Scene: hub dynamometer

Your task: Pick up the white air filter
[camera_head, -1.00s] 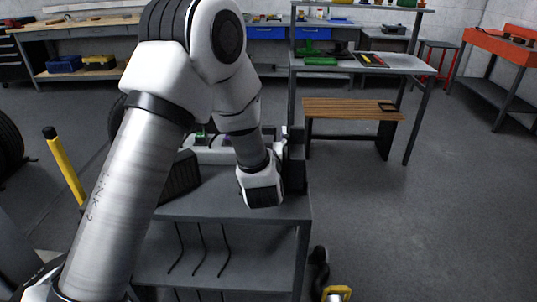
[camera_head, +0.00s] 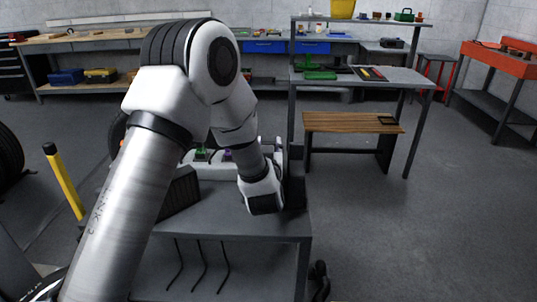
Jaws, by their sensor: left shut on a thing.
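My left arm comes in from the left and reaches over a grey cart (camera_head: 270,226). My left gripper (camera_head: 262,196) is low over the right part of the cart top, beside a dark upright block. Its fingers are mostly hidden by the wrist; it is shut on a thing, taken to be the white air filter. A small white piece (camera_head: 278,145) shows just behind the wrist, but I cannot tell whether it belongs to the filter. My right gripper is not in view.
A dark ribbed block (camera_head: 181,192) and the dark upright block (camera_head: 296,180) stand on the cart. A light tray with green and purple items lies behind. A yellow post (camera_head: 64,184) stands left. A wooden-topped bench (camera_head: 345,122) is behind; the floor at right is clear.

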